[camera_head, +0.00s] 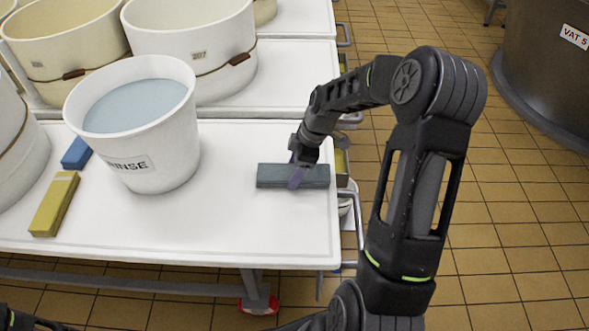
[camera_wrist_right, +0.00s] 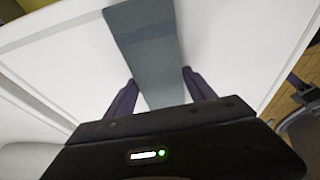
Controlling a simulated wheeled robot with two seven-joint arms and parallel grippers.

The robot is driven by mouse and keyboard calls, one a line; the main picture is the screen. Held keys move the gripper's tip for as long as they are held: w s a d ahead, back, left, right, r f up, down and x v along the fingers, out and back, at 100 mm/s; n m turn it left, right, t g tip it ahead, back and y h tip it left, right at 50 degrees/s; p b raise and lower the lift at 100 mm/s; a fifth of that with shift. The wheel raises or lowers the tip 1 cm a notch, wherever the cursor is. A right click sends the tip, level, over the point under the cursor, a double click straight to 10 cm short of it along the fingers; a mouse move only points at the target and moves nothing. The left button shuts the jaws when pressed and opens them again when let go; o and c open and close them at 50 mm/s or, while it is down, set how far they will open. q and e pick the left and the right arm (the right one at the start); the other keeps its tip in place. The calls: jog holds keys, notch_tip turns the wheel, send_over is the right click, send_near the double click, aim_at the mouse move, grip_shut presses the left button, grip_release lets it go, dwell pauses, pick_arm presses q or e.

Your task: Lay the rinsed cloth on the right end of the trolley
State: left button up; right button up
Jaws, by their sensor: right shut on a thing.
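The cloth (camera_head: 272,176) is a grey-blue folded strip at the right end of the white trolley top (camera_head: 235,235), crosswise under my right gripper. My right gripper (camera_head: 297,178) points down with its purple fingers on either side of the strip, shut on it. In the right wrist view the cloth (camera_wrist_right: 143,45) runs between the two fingers (camera_wrist_right: 160,90). The cloth is at or just above the trolley surface; I cannot tell if it fully rests on it. The white RINSE bucket (camera_head: 170,150) holds bluish water, left of the cloth. My left gripper does not show.
A blue block (camera_head: 76,153) and a yellow block (camera_head: 54,204) lie left of the bucket. Large cream tubs (camera_head: 195,45) stand behind. A rail (camera_head: 358,225) edges the trolley's right end. A dark vat marked VAT 5 (camera_head: 545,75) stands right, across open tiled floor.

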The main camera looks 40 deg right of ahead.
jog(key=o, duration=1.6)
jog(key=shift+r, duration=0.2)
jog(key=p+v, duration=0.2)
jog(key=v, duration=0.9)
jog(key=shift+s+d+r, duration=0.1)
jog(key=shift+s+r, duration=0.05)
jog(key=shift+r, duration=0.2)
